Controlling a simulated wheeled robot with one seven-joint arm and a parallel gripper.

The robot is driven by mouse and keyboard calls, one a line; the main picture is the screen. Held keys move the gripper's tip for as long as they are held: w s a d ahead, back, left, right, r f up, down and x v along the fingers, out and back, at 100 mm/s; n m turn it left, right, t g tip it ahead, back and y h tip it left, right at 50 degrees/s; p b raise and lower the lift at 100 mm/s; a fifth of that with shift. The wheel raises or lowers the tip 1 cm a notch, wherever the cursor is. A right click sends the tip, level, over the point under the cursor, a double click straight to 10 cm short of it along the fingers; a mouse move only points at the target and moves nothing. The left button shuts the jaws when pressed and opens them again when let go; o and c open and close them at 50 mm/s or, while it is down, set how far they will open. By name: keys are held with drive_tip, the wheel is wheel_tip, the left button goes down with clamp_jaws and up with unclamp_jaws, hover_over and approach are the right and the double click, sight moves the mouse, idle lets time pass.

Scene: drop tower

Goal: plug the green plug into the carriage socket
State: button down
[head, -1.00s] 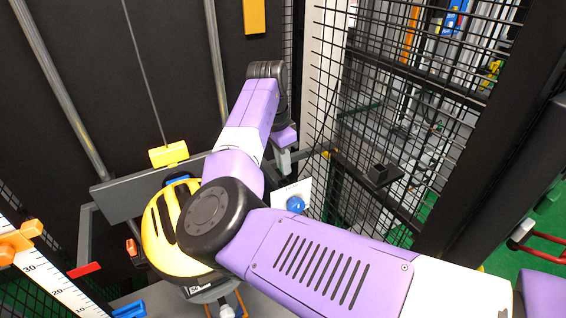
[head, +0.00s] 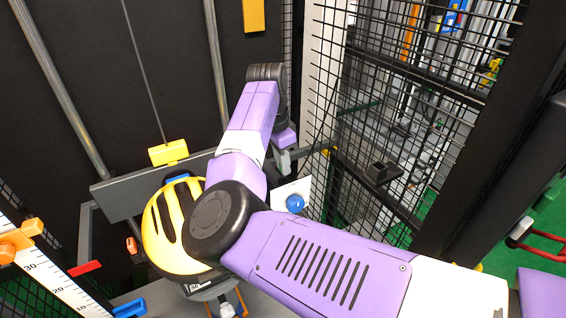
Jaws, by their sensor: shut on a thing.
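My gripper (head: 284,160) points down at the end of my purple arm, in the middle of the head view. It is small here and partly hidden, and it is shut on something. The green plug cannot be made out; what the fingers hold is too hidden to see. The carriage (head: 118,190) is a grey crossbar with a yellow block (head: 169,153) on top and a yellow helmet (head: 165,235) in front, left of my gripper. My elbow covers part of the helmet. I cannot make out the carriage socket.
A white panel with a blue dome (head: 295,203) is just below my gripper. Black mesh fencing (head: 400,130) stands to the right, with a dark square box (head: 380,172) by it. Grey guide rails (head: 60,90) rise at the left. A white ruler (head: 55,285) stands lower left.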

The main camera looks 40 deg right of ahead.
drive_tip(key=shift+f, duration=0.3)
drive_tip(key=shift+f+b, duration=0.45)
drive_tip(key=shift+f, duration=0.5)
drive_tip(key=shift+f, duration=0.25)
drive_tip(key=c, duration=1.3)
unclamp_jaws()
drive_tip(key=r, duration=0.5)
drive_tip(key=a+r, duration=0.1)
drive_tip(key=r, duration=0.1)
drive_tip(key=shift+w+r+b, duration=0.15)
drive_tip(key=shift+r+b, duration=0.2)
drive_tip(key=shift+b, duration=0.05)
drive_tip(key=shift+a, duration=0.1)
